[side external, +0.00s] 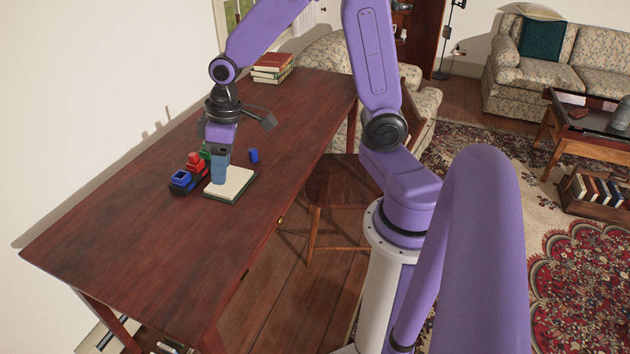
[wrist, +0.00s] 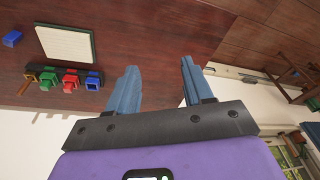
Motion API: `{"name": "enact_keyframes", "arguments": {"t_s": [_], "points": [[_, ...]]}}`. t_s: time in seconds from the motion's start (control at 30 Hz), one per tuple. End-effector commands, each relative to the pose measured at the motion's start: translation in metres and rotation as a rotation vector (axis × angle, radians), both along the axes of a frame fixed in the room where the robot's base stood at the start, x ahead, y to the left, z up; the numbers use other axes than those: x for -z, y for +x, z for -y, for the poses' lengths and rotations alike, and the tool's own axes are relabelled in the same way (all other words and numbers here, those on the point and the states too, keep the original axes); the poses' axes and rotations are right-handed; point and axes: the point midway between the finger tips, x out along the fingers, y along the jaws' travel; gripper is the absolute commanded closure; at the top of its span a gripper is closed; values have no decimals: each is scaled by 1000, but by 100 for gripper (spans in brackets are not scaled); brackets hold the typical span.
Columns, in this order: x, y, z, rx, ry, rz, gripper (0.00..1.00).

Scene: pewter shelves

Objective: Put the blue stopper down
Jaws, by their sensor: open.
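A small blue stopper (side external: 254,156) sits on the dark wooden table, beyond the cream pad (side external: 241,183) and apart from it. It also shows at the far left of the wrist view (wrist: 12,38). My gripper (side external: 219,180) points down in front of the pad in the side view, apart from the stopper. Its blue fingers stand apart with nothing between them in the wrist view (wrist: 158,78). A black rack (wrist: 87,73) beside the pad holds a brown, a green, a red and a blue piece (wrist: 93,83). My fingers partly hide the rack in the side view.
A stack of books (side external: 272,67) lies at the table's far end. A wooden chair (side external: 340,185) is tucked near the table's right edge. The near part of the table (side external: 130,240) is clear. A wall runs along its left side.

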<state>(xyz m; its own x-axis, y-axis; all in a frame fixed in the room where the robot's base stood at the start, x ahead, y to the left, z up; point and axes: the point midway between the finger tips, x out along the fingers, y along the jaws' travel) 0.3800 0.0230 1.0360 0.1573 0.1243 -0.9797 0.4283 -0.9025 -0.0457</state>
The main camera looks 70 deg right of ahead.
Motion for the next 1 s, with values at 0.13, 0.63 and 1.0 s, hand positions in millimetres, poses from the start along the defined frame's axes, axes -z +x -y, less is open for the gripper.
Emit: {"name": "enact_keyframes", "arguments": {"t_s": [0.13,0.63,1.0], "points": [[-17,-67,-35,-201,-27,-34,49],[-36,-212,-32,-645,-146,-89,49],[-36,-216,-30,-658,-152,-91,49]]}}
